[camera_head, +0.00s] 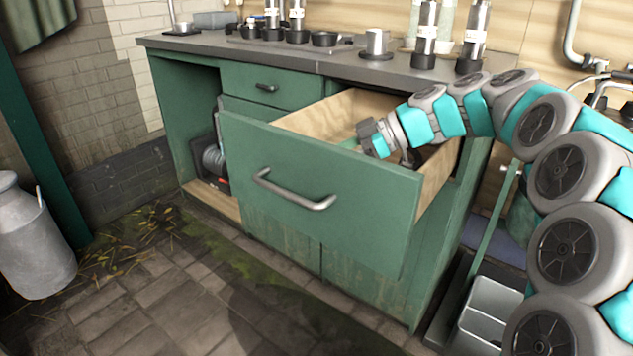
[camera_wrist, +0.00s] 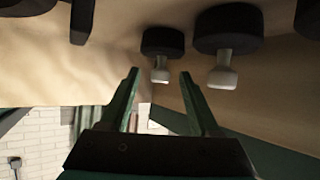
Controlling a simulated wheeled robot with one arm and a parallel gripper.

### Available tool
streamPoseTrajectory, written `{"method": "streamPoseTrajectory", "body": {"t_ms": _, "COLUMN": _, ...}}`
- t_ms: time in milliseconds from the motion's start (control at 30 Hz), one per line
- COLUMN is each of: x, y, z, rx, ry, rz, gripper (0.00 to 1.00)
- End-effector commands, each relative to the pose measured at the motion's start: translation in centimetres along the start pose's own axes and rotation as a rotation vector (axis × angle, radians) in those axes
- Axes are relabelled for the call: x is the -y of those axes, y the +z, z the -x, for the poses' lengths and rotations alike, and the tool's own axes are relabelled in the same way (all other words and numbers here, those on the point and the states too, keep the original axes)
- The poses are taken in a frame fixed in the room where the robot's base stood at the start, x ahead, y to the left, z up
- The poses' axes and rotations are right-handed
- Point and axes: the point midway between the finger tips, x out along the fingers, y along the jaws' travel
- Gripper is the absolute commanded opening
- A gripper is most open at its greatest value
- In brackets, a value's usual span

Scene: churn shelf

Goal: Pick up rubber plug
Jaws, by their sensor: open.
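My gripper (camera_head: 352,143) reaches into the open green drawer (camera_head: 315,185) from the right, its fingers partly hidden by the wrist. In the wrist view my gripper (camera_wrist: 160,75) is open, its two dark green fingers apart. A black round piece with a pale knob, which looks like a rubber plug (camera_wrist: 163,41), is just beyond the fingertips. Its knob appears between the tips; I cannot tell whether anything touches. A larger similar black plug (camera_wrist: 227,28) with a pale knob is to its right. The drawer's front hides its contents in the head view.
Dark items also show at the wrist view's top left (camera_wrist: 82,18) and right edge. The grey worktop (camera_head: 350,65) above holds metal cylinders (camera_head: 425,40) and black dishes. A milk churn (camera_head: 33,240) stands at left, a grey bin (camera_head: 487,315) at lower right. The floor before the drawer is clear.

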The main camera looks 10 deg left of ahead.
Motion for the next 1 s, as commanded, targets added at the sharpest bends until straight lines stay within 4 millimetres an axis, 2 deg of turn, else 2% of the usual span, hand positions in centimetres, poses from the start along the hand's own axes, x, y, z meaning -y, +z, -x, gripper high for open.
{"method": "streamPoseTrajectory", "body": {"t_ms": 333, "x": 0.1, "y": -0.4, "z": -4.5, "rx": 0.001, "ry": -0.004, "rz": -0.002, "gripper": 0.63}}
{"method": "streamPoseTrajectory", "body": {"t_ms": 600, "x": 0.1, "y": -0.4, "z": -4.9, "rx": 0.001, "ry": -0.002, "rz": 0.0, "gripper": 0.63}}
{"method": "streamPoseTrajectory", "body": {"t_ms": 1000, "x": 0.1, "y": -0.4, "z": -4.9, "rx": 0.001, "ry": -0.002, "rz": -0.001, "gripper": 0.18}}
